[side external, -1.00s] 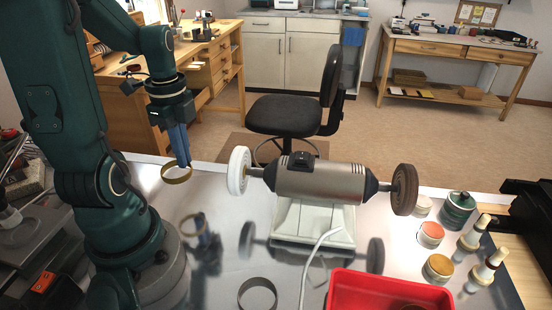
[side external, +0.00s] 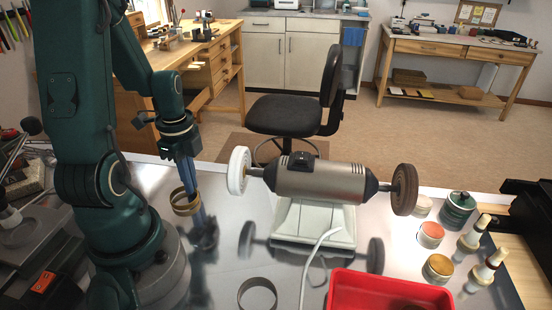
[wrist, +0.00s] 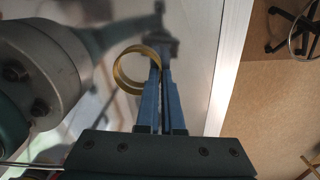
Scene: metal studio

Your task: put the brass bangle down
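The brass bangle (side external: 186,211) hangs at the tips of my gripper (side external: 193,198), tilted, over the shiny metal bench top (side external: 235,268). In the wrist view the bangle (wrist: 130,90) sticks out to the left of my gripper (wrist: 158,72). The two blue fingers are close together, shut on one side of its band. Reflections of the fingers show on the metal just below. The bangle seems a little above the surface; I cannot tell the exact gap.
A bench polisher (side external: 320,182) with a white wheel (side external: 238,170) stands right of my gripper. A dark ring (side external: 242,289) lies at the front, beside a red tray (side external: 385,285). Several tins and brushes are at the right. The metal around the bangle is clear.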

